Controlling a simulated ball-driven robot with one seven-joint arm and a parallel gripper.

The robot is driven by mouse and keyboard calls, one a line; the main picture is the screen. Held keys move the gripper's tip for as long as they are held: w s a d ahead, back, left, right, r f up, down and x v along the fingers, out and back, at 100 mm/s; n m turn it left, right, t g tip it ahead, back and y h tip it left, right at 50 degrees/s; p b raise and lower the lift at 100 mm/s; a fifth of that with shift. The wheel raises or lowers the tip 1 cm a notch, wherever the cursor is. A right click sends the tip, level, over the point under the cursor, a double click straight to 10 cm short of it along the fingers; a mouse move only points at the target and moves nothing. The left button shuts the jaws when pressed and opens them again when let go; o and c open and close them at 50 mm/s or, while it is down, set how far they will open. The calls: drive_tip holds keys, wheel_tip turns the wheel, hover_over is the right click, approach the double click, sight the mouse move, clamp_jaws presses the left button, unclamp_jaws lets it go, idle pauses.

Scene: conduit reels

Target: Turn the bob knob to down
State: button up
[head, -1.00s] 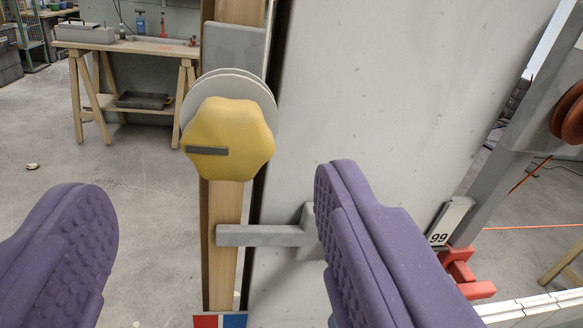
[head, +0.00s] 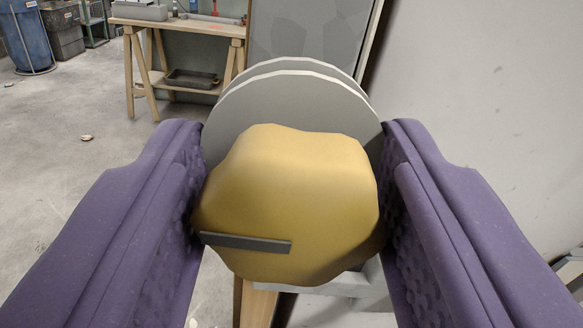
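The bob knob (head: 300,200) is a yellow, lobed knob in the middle of the head view, in front of a pale grey round disc (head: 290,95). A dark grey bar mark (head: 246,243) on its face lies nearly level and points left. My gripper (head: 293,215) has purple padded fingers, one on each side of the knob. The left finger's pad is at the knob's left edge and the right finger's pad is close to its right edge. I cannot tell whether both pads press on it. The knob's back is hidden.
A wooden post (head: 258,305) stands below the knob, with a grey bracket partly hidden behind it. A large pale grey panel (head: 480,90) fills the right side. A wooden workbench (head: 180,25) stands at the back left. Open concrete floor (head: 60,180) lies to the left.

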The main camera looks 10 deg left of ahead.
drive_tip(key=c, duration=0.6)
drive_tip(key=shift+c, duration=0.2)
drive_tip(key=shift+m+p, duration=0.3)
drive_tip(key=shift+p, duration=0.1)
